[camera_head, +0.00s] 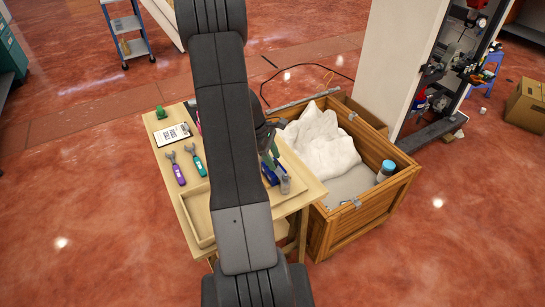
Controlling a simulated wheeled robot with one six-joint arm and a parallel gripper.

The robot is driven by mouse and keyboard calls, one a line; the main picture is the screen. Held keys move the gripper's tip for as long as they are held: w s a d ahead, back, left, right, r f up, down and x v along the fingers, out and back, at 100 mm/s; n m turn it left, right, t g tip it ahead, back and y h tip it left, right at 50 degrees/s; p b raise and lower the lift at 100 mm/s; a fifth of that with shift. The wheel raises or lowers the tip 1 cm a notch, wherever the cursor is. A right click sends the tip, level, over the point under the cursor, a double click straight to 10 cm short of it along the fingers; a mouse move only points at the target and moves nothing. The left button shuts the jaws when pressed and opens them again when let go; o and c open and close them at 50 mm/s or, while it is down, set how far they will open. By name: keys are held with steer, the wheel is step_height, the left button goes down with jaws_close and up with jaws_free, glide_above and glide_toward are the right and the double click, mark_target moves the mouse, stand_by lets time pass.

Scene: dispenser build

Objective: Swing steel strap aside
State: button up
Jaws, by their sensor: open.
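A long grey steel strap (308,101) lies along the far left edge of the wooden crate (368,221), and its left end runs toward my arm. The crate is open on top and shows a crumpled white cloth (318,140) inside. My arm stretches up through the middle of the picture and covers part of the table. A dark part of my wrist and gripper (272,126) shows just right of the arm, close to the strap's left end. Its fingertips are mostly hidden, and I cannot tell whether it touches the strap. It appears to hold nothing.
A wooden table (313,190) stands against the crate, with wrenches (193,160), a clipboard (172,134) and a tray. A blue-capped bottle (385,171) stands in the crate's right corner. Metal clips (388,165) sit on the crate rim. A white pillar rises behind.

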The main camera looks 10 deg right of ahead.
steer(key=shift+c, duration=0.2)
jaws_close()
steer(key=shift+a, duration=0.1)
steer(key=shift+s+a+m+g, duration=0.15)
steer(key=shift+a+m+g, duration=0.25)
steer(key=shift+a+m, duration=0.7)
steer(key=a+m, duration=0.1)
steer(key=m, duration=0.1)
steer(key=a+m+g+y, duration=0.1)
steer(key=m, duration=0.1)
steer(key=w+a+m+y, duration=0.3)
steer(key=a+m, duration=0.1)
steer(key=m, duration=0.4)
steer(key=shift+w+a+m+g+y, duration=0.3)
steer(key=shift+w+a+m+g, duration=0.1)
